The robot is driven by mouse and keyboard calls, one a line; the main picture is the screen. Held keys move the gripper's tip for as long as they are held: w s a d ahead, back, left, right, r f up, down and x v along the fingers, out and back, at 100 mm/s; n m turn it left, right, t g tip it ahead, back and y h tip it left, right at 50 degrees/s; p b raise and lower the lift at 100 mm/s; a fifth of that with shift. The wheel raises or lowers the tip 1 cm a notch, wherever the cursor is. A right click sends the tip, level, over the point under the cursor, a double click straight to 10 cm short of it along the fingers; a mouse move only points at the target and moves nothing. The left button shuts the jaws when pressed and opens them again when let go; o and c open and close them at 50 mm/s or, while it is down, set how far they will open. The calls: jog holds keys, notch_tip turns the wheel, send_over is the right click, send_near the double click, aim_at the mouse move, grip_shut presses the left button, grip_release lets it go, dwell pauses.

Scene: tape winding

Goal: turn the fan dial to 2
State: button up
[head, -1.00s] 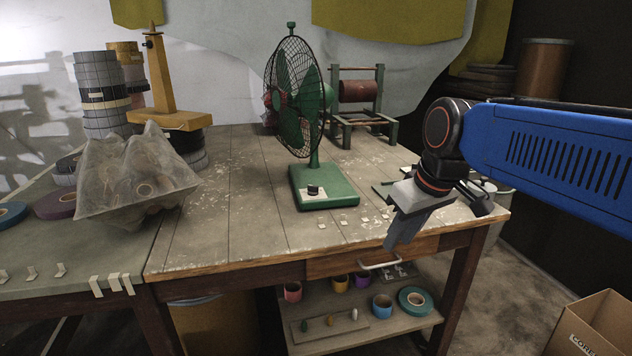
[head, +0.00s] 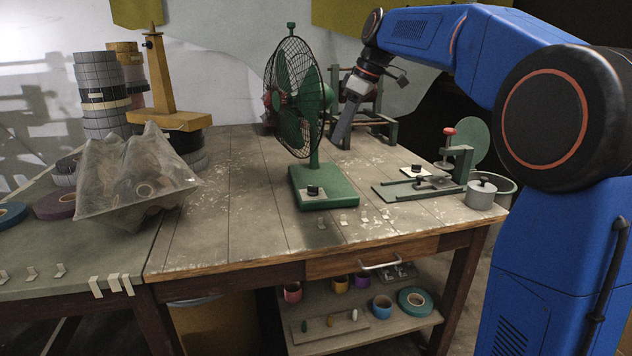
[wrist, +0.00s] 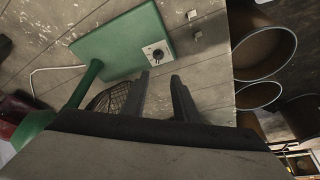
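A green desk fan (head: 297,100) with a dark wire cage stands on the wooden workbench. Its green base (head: 335,190) carries a white plate with a small black dial (head: 313,190) near the front. The dial shows in the wrist view (wrist: 157,53) on its white plate; its marks are too small to read. My gripper (head: 342,135) is above the bench, to the right of the fan and higher than the dial. In the wrist view my gripper (wrist: 162,78) has its two fingers apart with nothing between them. The dial lies beyond the fingertips, not touched.
A plastic-covered tray (head: 140,180) sits left.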

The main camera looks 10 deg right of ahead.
aim_at(313, 186)
jog(key=x, duration=1.7)
jog(key=shift+w+a, duration=0.25)
jog(key=shift+w, duration=0.15)
grip_shut()
